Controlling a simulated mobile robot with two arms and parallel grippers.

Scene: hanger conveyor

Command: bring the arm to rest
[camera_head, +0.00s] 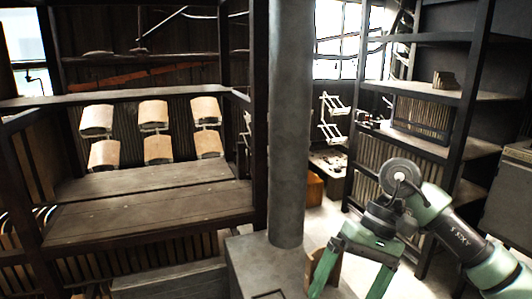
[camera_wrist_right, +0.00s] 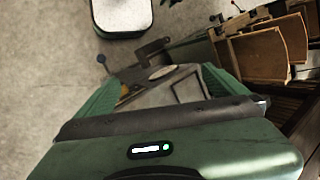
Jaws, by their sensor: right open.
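My right arm (camera_head: 440,220) comes in from the right in the head view, green and dark grey, bent over with its gripper hanging down. My right gripper (camera_head: 346,284) is open, with its two green fingers apart and nothing seen between them. It hangs at the bottom of the view, just right of the thick grey column. In the right wrist view the gripper (camera_wrist_right: 160,84) is also open, above a grey frame-like thing that I cannot make out clearly. My left gripper is not in view.
A dark wooden rack (camera_head: 150,207) with several curved wooden panels (camera_head: 152,116) stands at the left. A grey column (camera_head: 290,130) rises in the middle. Dark shelves (camera_head: 440,90) stand at the right. Pale floor shows between the column and shelves.

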